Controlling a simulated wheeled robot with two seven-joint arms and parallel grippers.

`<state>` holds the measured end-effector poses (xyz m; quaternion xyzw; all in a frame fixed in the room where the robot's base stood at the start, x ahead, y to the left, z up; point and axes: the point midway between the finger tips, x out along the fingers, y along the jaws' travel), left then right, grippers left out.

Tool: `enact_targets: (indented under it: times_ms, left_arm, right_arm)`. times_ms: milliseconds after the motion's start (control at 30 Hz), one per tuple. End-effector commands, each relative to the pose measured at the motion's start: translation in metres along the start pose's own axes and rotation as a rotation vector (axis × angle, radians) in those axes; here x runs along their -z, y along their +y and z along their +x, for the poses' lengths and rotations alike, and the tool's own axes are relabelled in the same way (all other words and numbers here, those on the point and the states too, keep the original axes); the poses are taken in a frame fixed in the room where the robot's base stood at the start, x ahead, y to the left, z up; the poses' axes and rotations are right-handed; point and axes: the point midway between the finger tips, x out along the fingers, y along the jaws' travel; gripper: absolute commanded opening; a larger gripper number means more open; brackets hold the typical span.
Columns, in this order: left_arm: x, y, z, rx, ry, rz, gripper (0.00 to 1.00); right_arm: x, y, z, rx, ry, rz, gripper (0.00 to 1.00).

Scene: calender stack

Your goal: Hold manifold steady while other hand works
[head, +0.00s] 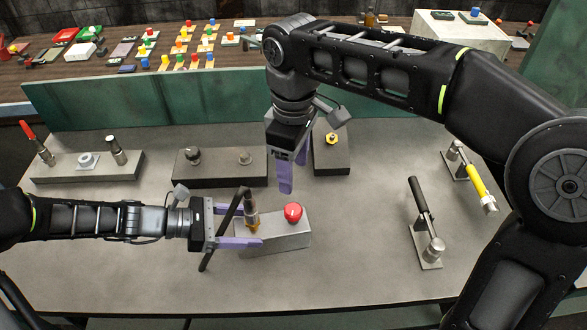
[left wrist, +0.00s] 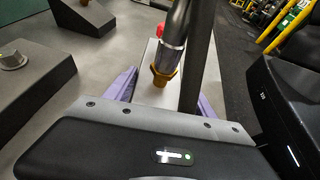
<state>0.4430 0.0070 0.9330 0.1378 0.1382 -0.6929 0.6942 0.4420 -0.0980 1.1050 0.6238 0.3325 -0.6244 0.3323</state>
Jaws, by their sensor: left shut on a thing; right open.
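The manifold is a grey block (head: 285,236) with a red knob (head: 293,212) and an upright brass-and-steel fitting (head: 252,213), standing on the grey worktable. My left gripper (head: 250,228) is shut on its left end, with purple fingers along opposite sides. In the left wrist view the block (left wrist: 149,75) lies between the fingers, with the brass fitting (left wrist: 163,72) close in front of the gripper. A dark bar (head: 222,230) crosses by the left gripper and partly hides the view. My right gripper (head: 296,174) is open and empty, pointing down above the table behind the manifold.
Dark fixture blocks (head: 220,168) stand along the back, before a green panel (head: 150,98). A black-handled lever clamp (head: 425,225) and a yellow-handled one (head: 480,188) stand at right. The table's front strip is clear. Several small coloured parts lie on the far bench.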

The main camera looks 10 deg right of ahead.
Motion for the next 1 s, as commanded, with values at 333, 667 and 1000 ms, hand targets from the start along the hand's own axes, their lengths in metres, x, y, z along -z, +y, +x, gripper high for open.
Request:
enact_targets:
  times_ms: [333,667,1000]
  left_arm:
    - [0.0,0.0,0.0,0.0,0.0,0.001,0.79]
    - [0.0,0.0,0.0,0.0,0.0,0.0,0.89]
    - [0.0,0.001,-0.026,-0.003,0.001,0.001,0.89]
  right_arm:
    - [0.0,0.0,0.001,0.0,0.0,0.001,0.58]
    - [0.0,0.0,0.001,0.0,0.0,0.001,0.58]
    - [0.0,0.0,0.001,0.0,0.0,0.001,0.58]
